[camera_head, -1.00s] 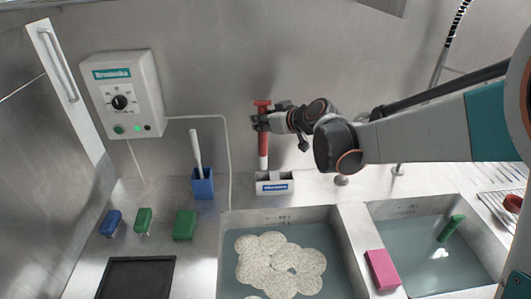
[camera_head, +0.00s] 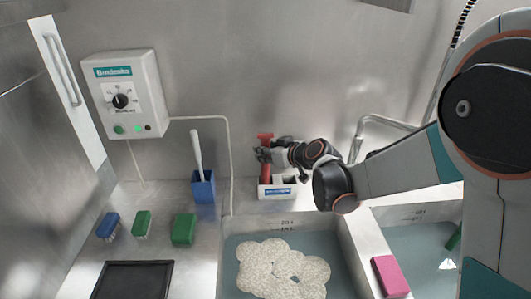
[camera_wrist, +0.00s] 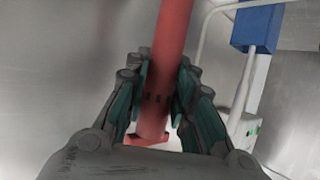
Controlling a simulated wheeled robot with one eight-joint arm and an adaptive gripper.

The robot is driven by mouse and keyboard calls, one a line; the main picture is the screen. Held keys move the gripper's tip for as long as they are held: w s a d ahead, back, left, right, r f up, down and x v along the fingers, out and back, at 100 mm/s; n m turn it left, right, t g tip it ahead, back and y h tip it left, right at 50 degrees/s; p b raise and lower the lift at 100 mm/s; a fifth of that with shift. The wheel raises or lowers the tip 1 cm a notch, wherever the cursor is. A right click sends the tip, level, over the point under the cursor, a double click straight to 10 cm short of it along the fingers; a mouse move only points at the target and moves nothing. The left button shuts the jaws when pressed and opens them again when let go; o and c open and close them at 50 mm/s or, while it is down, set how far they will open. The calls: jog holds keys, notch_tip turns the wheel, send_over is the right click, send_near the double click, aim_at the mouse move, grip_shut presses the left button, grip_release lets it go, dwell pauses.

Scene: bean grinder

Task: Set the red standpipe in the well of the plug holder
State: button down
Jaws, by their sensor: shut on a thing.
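The red standpipe (camera_head: 265,142) is upright in the head view, its red cross-piece at the top. My gripper (camera_head: 268,157) is shut on it just below that top. The white plug holder (camera_head: 278,193) stands at the back of the counter, directly under my gripper. The pipe's white lower end is hidden behind the holder's front wall, at its left part. I cannot tell whether it rests on the well's floor. In the wrist view the standpipe (camera_wrist: 173,35) runs between both fingers of my gripper (camera_wrist: 160,88), with the cross-piece near the palm.
A blue cup (camera_head: 204,189) with a white-handled brush stands left of the holder. A pink block (camera_head: 390,277) sits on the divider between the sinks. The steel wall is close behind.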

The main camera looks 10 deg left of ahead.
jog(key=shift+f, duration=0.2)
jog(key=c, duration=1.4)
grip_release()
jog(key=shift+o, duration=0.2)
jog(key=shift+r, duration=0.1)
jog(key=s+d+r+m+h+p, duration=0.2)
jog(key=s+d+r, duration=0.3)
jog(key=s+d, duration=0.45)
jog(key=s+d+r+m+h+p, duration=0.1)
jog(key=s+d+r+m+h, duration=0.1)
jog(key=s+d+r, duration=0.5)
jog(key=s+d+f+m+h, duration=0.2)
jog(key=s+d, duration=0.6)
jog(key=s+d+f+m+g+h, duration=0.1)
jog(key=s+d+m+h, duration=0.2)
jog(key=s+d, duration=0.5)
jog(key=shift+d+f+m+g+h, duration=0.3)
jog(key=shift+d+f, duration=0.05)
jog(key=shift+d, duration=0.15)
jog(key=shift+s, duration=0.1)
